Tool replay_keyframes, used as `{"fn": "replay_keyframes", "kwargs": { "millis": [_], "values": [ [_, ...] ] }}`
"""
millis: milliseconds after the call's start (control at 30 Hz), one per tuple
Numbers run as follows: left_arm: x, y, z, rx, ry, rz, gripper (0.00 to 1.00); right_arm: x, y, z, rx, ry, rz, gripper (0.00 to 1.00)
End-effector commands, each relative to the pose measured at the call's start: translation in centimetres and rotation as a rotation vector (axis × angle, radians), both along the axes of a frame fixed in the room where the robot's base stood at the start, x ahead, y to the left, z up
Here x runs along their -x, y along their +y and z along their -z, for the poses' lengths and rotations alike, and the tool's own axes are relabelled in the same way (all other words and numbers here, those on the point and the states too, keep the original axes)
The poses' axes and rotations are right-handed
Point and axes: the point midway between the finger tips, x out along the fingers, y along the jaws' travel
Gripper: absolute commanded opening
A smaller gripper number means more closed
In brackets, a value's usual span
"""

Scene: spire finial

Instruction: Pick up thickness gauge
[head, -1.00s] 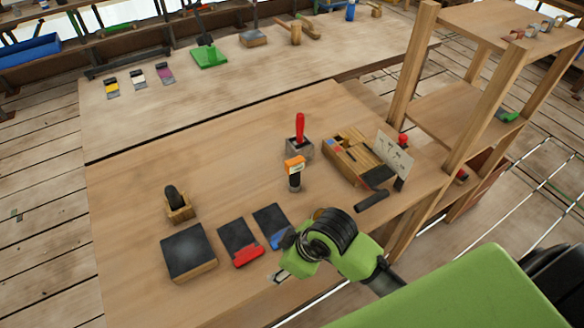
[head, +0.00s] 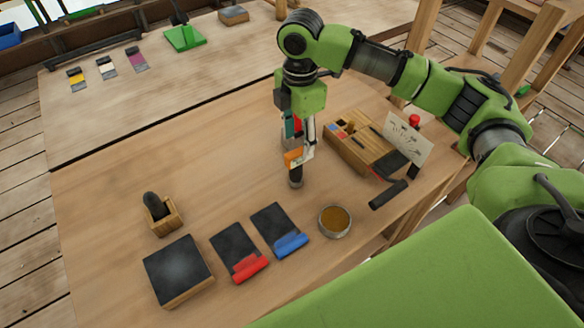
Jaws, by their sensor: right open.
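The thickness gauge appears to be the small upright tool with an orange and white head (head: 293,158) and a dark round foot (head: 295,181). It stands on the near wooden table. My right gripper (head: 300,147) points down from above with its fingers at the gauge's head. It is open; one pale finger shows on the right side of the head. I cannot tell whether the fingers touch it. The gripper partly hides the red-handled tool in its grey block behind. My left gripper is not in view.
A wooden tool box (head: 360,150) with a white card (head: 408,138) stands right of the gauge. A dark cylinder (head: 388,194) and a round tin (head: 334,221) lie nearer. Red-edged (head: 240,252) and blue-edged (head: 279,230) dark pads lie in front.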

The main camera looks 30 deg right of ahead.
Motion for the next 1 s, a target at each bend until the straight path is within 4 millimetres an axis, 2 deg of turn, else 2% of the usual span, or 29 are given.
{"fn": "replay_keyframes", "kwargs": {
  "millis": [167,433,733,1000],
  "values": [
    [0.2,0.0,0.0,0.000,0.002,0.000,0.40,0.0,-0.3,1.8,0.002,0.007,0.000,0.47],
    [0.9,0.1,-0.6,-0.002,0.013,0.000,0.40,-0.1,-0.2,6.9,-0.001,0.004,0.000,0.47],
    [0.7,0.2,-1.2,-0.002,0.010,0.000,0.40,-0.3,-0.1,9.3,0.000,0.003,0.001,0.47],
    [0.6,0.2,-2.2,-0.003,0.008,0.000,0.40,-0.7,0.0,13.1,0.001,0.003,0.000,0.47]
  ]
}}
